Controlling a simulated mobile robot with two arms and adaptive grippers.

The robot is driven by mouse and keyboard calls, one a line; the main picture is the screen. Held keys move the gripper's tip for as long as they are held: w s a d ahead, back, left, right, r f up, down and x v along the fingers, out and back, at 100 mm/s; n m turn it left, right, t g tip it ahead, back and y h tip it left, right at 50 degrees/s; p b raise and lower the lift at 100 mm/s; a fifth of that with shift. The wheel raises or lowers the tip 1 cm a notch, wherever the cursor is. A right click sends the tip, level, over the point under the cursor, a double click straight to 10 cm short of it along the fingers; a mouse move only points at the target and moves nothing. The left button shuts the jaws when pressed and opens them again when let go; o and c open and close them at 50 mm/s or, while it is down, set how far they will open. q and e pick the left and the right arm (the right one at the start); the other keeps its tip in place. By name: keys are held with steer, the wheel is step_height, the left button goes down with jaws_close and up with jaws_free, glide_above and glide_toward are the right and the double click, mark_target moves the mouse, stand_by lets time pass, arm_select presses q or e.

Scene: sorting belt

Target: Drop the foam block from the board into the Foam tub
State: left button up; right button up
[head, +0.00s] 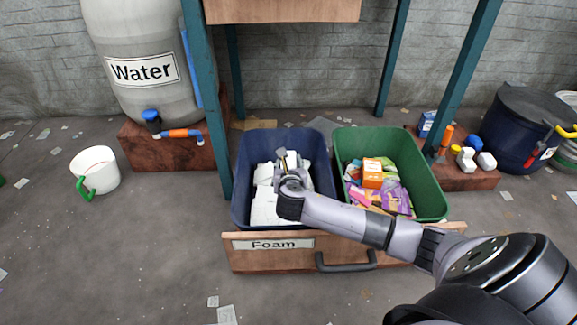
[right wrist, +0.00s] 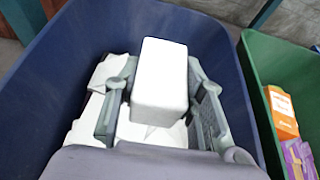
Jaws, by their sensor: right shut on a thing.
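The blue tub (head: 243,200) behind the "Foam" label (head: 274,244) holds white foam pieces (head: 263,208); its wall also shows in the right wrist view (right wrist: 50,85). My right gripper (head: 284,165) is over this tub, pointing down into it. In the right wrist view, the gripper (right wrist: 160,110) is shut on a white foam block (right wrist: 160,75), which sits between its fingers above other white pieces. In the head view the held block is hard to tell from the white pieces behind it. My left gripper is not in view.
A green tub (head: 432,205) with colourful packets and an orange box (head: 372,173) stands right beside the blue tub. A wooden front board (head: 300,262) with a dark handle (head: 346,262) runs before both. Teal posts (head: 212,110) rise behind. A white bucket (head: 97,170) stands left.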

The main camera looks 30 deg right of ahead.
steer(key=o, duration=0.8)
steer(key=shift+s, duration=0.1)
steer(key=v, duration=1.2)
steer(key=shift+a, duration=0.1)
